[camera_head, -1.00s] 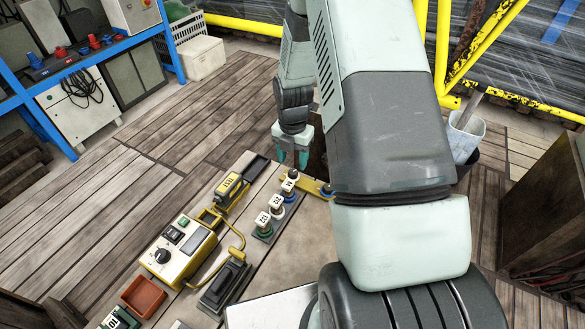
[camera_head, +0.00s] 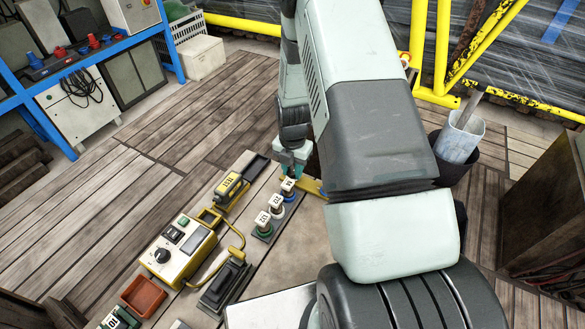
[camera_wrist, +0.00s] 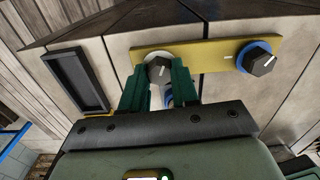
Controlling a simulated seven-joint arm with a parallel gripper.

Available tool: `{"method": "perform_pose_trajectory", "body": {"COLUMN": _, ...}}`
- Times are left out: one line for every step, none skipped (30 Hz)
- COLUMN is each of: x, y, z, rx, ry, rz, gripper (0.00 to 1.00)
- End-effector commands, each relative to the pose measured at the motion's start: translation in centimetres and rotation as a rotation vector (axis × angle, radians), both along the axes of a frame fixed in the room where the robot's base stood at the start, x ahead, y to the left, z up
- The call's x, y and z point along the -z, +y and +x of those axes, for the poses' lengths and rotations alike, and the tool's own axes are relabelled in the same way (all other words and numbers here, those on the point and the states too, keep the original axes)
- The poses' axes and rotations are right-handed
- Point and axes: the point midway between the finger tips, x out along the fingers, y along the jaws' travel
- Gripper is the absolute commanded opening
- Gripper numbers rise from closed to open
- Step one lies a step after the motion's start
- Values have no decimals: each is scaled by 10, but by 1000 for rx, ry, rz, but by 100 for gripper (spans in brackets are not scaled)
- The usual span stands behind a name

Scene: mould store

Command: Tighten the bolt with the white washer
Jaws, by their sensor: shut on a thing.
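A yellow plate (camera_wrist: 208,52) carries two dark bolts in the wrist view. The left bolt (camera_wrist: 158,69) has a pale, whitish ring around its head, which fits the white washer. The right bolt (camera_wrist: 261,63) sits on a blue washer (camera_wrist: 243,52). My gripper (camera_wrist: 156,84) has its green fingers on both sides of the left bolt and is shut on it; the fingers hide part of its sides. In the head view my gripper (camera_head: 290,171) is down at the plate (camera_head: 312,186), and my arm hides the plate's right part.
A yellow rail stands behind.

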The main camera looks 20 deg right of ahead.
Motion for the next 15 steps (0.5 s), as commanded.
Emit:
{"method": "perform_pose_trajectory", "body": {"x": 0, "y": 0, "z": 0, "rx": 0, "ry": -1, "rz": 1, "gripper": 1}}
{"method": "perform_pose_trajectory", "body": {"x": 0, "y": 0, "z": 0, "rx": 0, "ry": -1, "rz": 1, "gripper": 0}}
{"method": "perform_pose_trajectory", "body": {"x": 0, "y": 1, "z": 0, "rx": 0, "ry": -1, "rz": 1, "gripper": 0}}
{"method": "perform_pose_trajectory", "body": {"x": 0, "y": 1, "z": 0, "rx": 1, "ry": -1, "rz": 1, "gripper": 0}}
{"method": "perform_pose_trajectory", "body": {"x": 0, "y": 1, "z": 0, "rx": 2, "ry": -1, "rz": 1, "gripper": 0}}
{"method": "perform_pose_trajectory", "body": {"x": 0, "y": 1, "z": 0, "rx": 5, "ry": -1, "rz": 1, "gripper": 0}}
{"method": "perform_pose_trajectory", "body": {"x": 0, "y": 1, "z": 0, "rx": 9, "ry": -1, "rz": 1, "gripper": 0}}
{"method": "perform_pose_trajectory", "body": {"x": 0, "y": 1, "z": 0, "rx": 15, "ry": -1, "rz": 1, "gripper": 0}}
{"method": "perform_pose_trajectory", "body": {"x": 0, "y": 1, "z": 0, "rx": 24, "ry": -1, "rz": 1, "gripper": 0}}
{"method": "perform_pose_trajectory", "body": {"x": 0, "y": 1, "z": 0, "rx": 32, "ry": -1, "rz": 1, "gripper": 0}}
{"method": "perform_pose_trajectory", "body": {"x": 0, "y": 1, "z": 0, "rx": 42, "ry": -1, "rz": 1, "gripper": 0}}
{"method": "perform_pose_trajectory", "body": {"x": 0, "y": 1, "z": 0, "rx": 59, "ry": -1, "rz": 1, "gripper": 0}}
{"method": "perform_pose_trajectory", "body": {"x": 0, "y": 1, "z": 0, "rx": 73, "ry": 0, "rz": 1, "gripper": 0}}
{"method": "perform_pose_trajectory", "body": {"x": 0, "y": 1, "z": 0, "rx": 89, "ry": 0, "rz": 1, "gripper": 0}}
{"method": "perform_pose_trajectory", "body": {"x": 0, "y": 1, "z": 0, "rx": 113, "ry": 0, "rz": 2, "gripper": 0}}
